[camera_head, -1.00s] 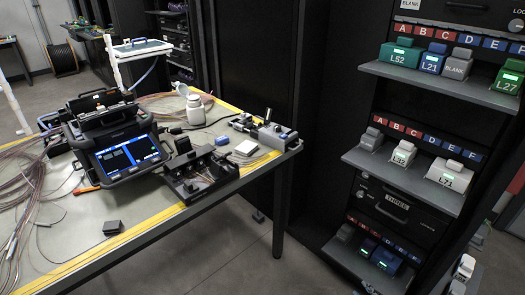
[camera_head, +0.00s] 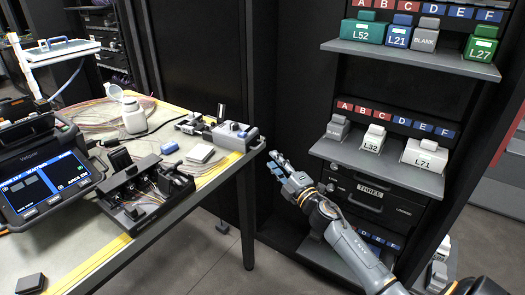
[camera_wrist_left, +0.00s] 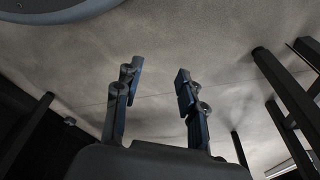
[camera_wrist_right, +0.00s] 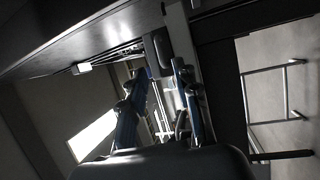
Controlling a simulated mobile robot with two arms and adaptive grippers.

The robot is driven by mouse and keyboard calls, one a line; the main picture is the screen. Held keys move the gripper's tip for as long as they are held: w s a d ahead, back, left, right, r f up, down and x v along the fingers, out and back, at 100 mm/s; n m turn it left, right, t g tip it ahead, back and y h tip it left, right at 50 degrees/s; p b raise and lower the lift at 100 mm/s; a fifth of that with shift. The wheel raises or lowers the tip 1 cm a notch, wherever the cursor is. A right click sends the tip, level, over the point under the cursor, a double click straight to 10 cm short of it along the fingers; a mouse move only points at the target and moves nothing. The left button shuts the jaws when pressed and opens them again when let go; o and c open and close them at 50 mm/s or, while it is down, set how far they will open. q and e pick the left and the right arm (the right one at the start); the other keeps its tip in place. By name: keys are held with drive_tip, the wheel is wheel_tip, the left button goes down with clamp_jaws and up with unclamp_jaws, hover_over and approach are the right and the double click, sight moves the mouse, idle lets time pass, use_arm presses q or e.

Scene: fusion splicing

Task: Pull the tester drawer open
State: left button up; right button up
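A black drawer front labelled THREE (camera_head: 369,190) is set in the rack below the middle shelf; it looks closed. A dark handle (camera_head: 366,200) shows under its label. I see no drawer labelled as the tester's. My right gripper (camera_head: 276,165) is in front of the rack, left of that drawer and apart from it. Its fingers also show spread and empty in the right wrist view (camera_wrist_right: 160,75). My left gripper (camera_wrist_left: 158,82) is out of the head view; in its wrist view its fingers are open and empty above the floor.
The middle shelf (camera_head: 330,150) and upper shelf (camera_head: 400,58) jut out from the rack with labelled modules on them. A table (camera_head: 110,245) with a splicer screen (camera_head: 45,185) stands at left. Bare floor (camera_head: 205,262) lies between table and rack.

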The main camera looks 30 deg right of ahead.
drive_tip(key=w+r, duration=0.1)
drive_tip(key=w, duration=0.5)
drive_tip(key=shift+w, duration=0.4)
drive_tip(key=shift+c, duration=0.2)
clamp_jaws()
